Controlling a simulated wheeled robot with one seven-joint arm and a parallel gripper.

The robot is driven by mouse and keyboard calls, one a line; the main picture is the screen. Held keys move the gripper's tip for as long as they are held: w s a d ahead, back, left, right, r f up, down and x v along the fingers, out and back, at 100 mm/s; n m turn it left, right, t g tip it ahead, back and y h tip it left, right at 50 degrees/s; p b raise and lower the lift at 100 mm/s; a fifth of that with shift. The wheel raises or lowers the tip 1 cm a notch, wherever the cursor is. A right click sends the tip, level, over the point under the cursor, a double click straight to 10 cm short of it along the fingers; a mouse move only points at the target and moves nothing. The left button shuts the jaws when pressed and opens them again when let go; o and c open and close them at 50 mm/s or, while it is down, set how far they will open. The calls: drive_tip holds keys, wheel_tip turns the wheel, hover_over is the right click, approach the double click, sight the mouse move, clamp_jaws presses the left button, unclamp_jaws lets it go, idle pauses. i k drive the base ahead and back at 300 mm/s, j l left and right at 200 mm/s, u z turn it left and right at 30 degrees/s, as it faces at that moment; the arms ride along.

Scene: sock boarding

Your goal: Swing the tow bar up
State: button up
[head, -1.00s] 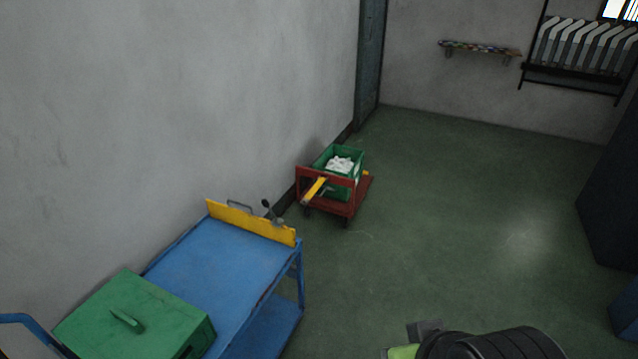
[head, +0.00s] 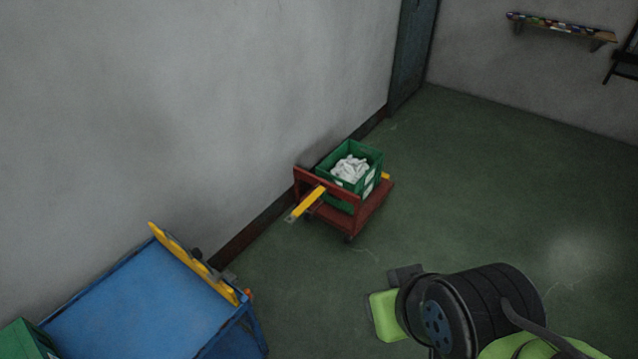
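A small red cart (head: 372,212) stands on the floor beside the left wall. Its yellow tow bar (head: 308,204) juts out from the near end, toward the lower left, with a grey piece at its tip. It looks lowered rather than upright. A green crate (head: 350,186) with white cloth items (head: 350,168) sits on the cart. Part of my arm, black ribbed and lime green, shows at the lower right, apart from the cart. My gripper's fingers cannot be made out in this view.
A blue trolley (head: 150,318) with a raised yellow edge board (head: 190,262) stands at the lower left, with part of a green box (head: 25,342) on it. Green floor (head: 500,190) is clear right of the cart. A wall shelf (head: 560,27) hangs at the back.

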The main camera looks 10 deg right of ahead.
sight(294, 217)
drive_tip(key=i+l+u, duration=0.45)
drive_tip(key=i+l, duration=0.6)
drive_tip(key=i+j+u, duration=0.1)
drive_tip(key=i+u, duration=0.2)
drive_tip(key=i, duration=0.9)
